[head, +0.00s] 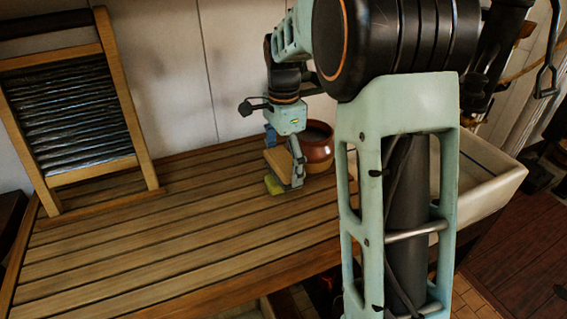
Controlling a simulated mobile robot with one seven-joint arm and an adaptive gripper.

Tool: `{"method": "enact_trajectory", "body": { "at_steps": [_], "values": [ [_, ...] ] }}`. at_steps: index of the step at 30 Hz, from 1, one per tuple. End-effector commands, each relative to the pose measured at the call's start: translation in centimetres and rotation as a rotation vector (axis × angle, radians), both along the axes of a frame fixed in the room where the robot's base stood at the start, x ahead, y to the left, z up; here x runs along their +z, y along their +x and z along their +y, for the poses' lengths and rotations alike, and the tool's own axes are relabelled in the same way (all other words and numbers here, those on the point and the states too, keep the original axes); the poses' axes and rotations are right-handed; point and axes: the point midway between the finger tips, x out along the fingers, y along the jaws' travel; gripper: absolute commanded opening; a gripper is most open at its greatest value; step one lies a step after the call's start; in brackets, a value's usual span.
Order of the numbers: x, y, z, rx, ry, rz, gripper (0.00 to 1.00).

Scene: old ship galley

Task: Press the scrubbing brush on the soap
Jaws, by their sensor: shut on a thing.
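My gripper (286,163) points down over the slatted wooden counter, left of a brown pot. It is shut on the scrubbing brush (278,160), whose flat, light wooden body shows between the fingers. A small yellow-green block, which looks like the soap (273,185), lies on the counter right below the brush. The brush looks very close above the soap or on it; I cannot tell whether they touch. The brush's underside and part of the soap are hidden by the brush and the near finger.
The brown glazed pot (320,150) stands close behind and right of my gripper. A washboard (72,115) leans on the wall at left. A pale sink (492,190) is at right, partly behind my arm. The slatted counter (170,235) is clear at left and front.

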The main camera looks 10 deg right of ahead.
Motion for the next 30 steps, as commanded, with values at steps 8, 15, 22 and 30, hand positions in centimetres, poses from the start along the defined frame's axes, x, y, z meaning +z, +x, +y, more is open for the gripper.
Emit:
{"method": "enact_trajectory", "body": {
  "at_steps": [8,15,22,30],
  "values": [
    [-0.2,0.0,0.0,0.000,0.000,0.000,0.59],
    [-0.5,0.0,0.0,0.000,0.000,0.000,0.59],
    [-0.8,0.0,0.0,0.000,0.000,-0.001,0.59],
    [-1.0,0.0,0.0,0.000,0.000,-0.001,0.59]
  ]
}}
